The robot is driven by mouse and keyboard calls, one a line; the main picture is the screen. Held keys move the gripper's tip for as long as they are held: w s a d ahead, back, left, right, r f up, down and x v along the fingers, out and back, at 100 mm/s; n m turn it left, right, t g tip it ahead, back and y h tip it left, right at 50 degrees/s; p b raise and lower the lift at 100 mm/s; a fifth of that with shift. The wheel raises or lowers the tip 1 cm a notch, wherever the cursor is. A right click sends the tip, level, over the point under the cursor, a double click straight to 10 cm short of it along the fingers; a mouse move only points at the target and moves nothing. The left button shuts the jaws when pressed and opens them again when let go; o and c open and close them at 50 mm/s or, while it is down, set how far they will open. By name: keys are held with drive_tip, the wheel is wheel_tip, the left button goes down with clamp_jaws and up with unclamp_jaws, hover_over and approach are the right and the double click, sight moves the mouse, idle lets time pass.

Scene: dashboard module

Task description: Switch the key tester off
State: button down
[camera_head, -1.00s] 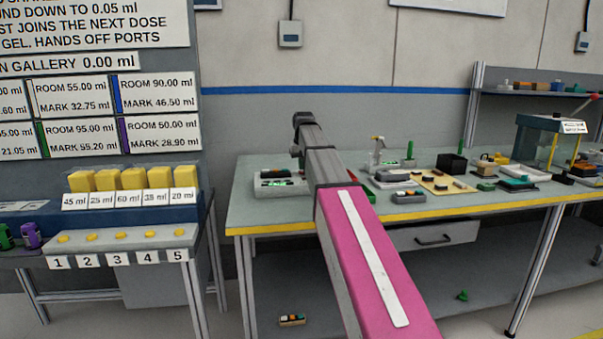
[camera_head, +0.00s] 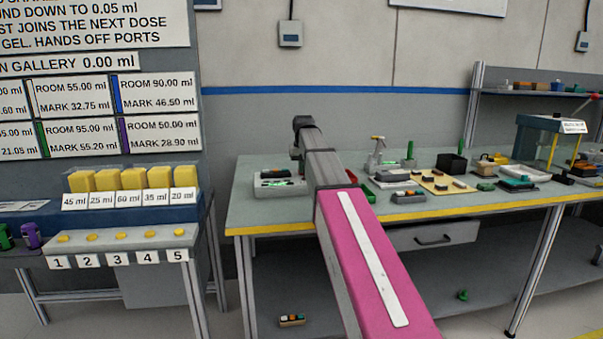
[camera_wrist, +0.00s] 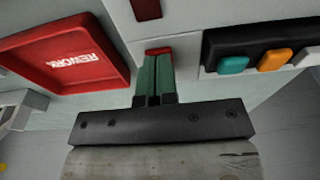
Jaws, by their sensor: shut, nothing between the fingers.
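In the wrist view, my gripper (camera_wrist: 157,76) has its two green fingers together, with nothing visible between them. A small red piece (camera_wrist: 158,51) on a pale grey body shows right at the fingertips; I cannot tell whether they touch. In the head view, a pale device (camera_head: 267,184) with green parts sits at the bench's left, partly behind my arm. My fingertips cannot be made out there.
A red tray marked REWORK (camera_wrist: 117,75) lies left of my fingers in the wrist view. A dark red part (camera_wrist: 145,9) is ahead of them. The bench (camera_head: 250,210) also holds a spray bottle (camera_head: 376,155), a black box (camera_head: 451,163) and a small grey device (camera_head: 408,197).

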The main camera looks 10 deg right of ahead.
drive_tip(key=shift+r, duration=3.5)
